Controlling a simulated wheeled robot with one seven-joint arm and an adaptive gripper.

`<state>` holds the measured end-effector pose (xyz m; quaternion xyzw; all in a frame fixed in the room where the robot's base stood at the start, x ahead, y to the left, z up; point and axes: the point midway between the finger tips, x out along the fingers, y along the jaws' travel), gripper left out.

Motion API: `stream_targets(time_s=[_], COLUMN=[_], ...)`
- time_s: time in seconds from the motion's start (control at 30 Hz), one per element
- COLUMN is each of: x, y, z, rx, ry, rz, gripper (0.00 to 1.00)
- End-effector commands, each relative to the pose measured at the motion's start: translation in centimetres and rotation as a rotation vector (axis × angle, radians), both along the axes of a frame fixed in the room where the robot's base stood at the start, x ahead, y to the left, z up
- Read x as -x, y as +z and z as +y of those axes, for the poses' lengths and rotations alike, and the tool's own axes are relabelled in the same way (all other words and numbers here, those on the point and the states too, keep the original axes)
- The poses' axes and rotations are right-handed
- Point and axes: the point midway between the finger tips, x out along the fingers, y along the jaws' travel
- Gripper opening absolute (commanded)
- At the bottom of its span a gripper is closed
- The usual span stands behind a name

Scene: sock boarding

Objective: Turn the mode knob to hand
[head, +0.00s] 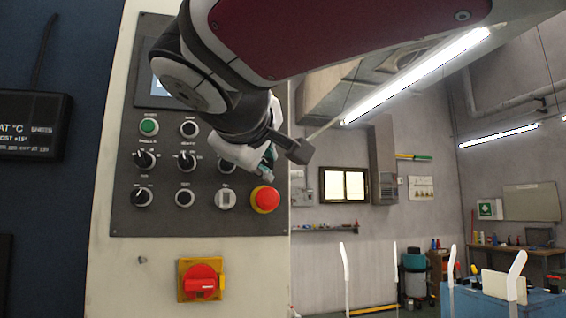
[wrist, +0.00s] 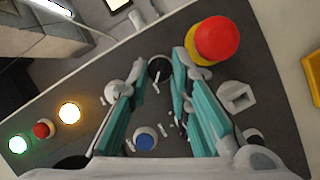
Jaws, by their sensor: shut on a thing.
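The control panel (head: 126,218) fills the left of the head view, with several black selector knobs on it. Their labels are too small to read surely, so I cannot tell the mode knob by its lettering. My gripper (head: 268,165) is at the panel's right side, over the right end of the middle knob row. In the wrist view, the teal fingers of my gripper (wrist: 160,70) stand either side of a black knob (wrist: 159,67) with a white pointer mark, and are shut on it. In the head view the gripper mostly hides this knob.
A red emergency button (head: 265,199) sits close below my gripper; a pale grey switch (head: 226,198) is left of it. A blue button (wrist: 146,140) shows between my fingers. A red rotary switch (head: 201,281) on yellow is lower down. Open room lies to the right.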

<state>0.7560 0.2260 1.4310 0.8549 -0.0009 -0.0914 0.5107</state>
Motion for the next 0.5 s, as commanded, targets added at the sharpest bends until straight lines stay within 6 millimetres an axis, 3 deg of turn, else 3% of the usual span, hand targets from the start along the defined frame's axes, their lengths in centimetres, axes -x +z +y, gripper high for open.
stream_targets(time_s=[0.23,0.27,0.3,0.33,0.5], x=[-0.03,-0.03,-0.04,-0.04,-0.02], y=[-0.09,-0.10,-0.10,-0.10,-0.10], z=[0.02,0.01,0.01,0.01,0.01], rx=[0.001,0.001,0.001,0.001,0.000], ry=[0.000,0.000,0.000,0.000,0.000], rz=[0.002,0.002,0.002,0.002,0.002], gripper=[0.00,0.26,0.35,0.39,0.39])
